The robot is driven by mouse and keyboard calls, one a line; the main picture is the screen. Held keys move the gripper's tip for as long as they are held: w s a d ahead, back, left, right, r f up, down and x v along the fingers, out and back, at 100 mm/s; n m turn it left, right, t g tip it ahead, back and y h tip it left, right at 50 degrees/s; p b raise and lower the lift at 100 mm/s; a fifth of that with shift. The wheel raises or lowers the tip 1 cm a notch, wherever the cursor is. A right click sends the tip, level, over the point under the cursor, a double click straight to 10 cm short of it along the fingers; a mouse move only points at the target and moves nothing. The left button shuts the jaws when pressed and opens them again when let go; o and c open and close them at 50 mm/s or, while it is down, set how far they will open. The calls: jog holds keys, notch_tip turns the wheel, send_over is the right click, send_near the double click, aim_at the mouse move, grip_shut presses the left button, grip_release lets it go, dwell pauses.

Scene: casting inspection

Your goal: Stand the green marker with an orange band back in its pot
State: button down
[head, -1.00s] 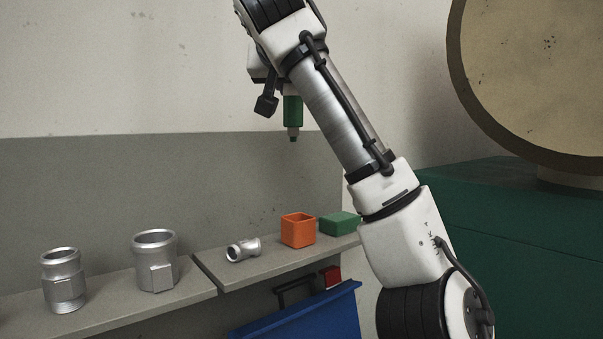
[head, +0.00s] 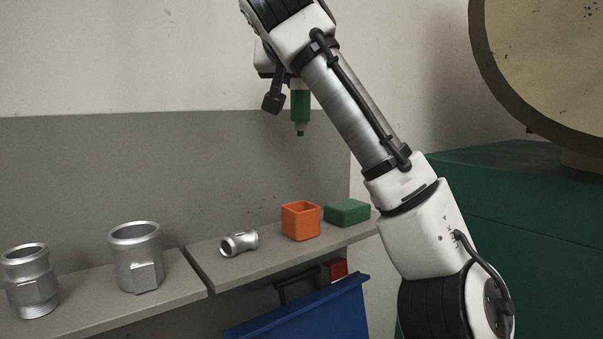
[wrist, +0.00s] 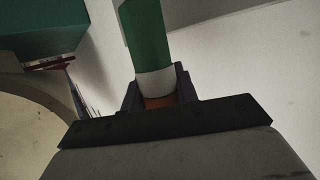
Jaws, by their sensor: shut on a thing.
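The green marker (head: 300,104) hangs tip-down below my gripper, high above the shelf. In the wrist view the green marker (wrist: 147,40) has a pale section and an orange band (wrist: 159,101) low down between the jaws. My gripper (wrist: 158,88) is shut on it. In the head view the arm hides most of the gripper. The orange square pot (head: 300,221) stands open and upright on the shelf, below the marker and apart from it. Its inside looks empty from this angle, though its floor is hidden.
A green block (head: 347,212) sits right of the pot. A small metal fitting (head: 239,243) lies to its left, and two larger castings, one here (head: 136,257) and one here (head: 31,281), stand further left on the shelf (head: 190,290). A blue bin (head: 300,312) hangs below.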

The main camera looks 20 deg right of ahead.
notch_tip(320, 180, down, 17)
jog(key=p, duration=0.1)
dwell(0.3)
jog(key=shift+f, duration=0.2)
jog(key=c, duration=1.1)
grip_release()
jog(key=shift+d+r+p, duration=0.1)
jog(key=shift+r+p, duration=0.05)
jog(key=shift+p, duration=0.3)
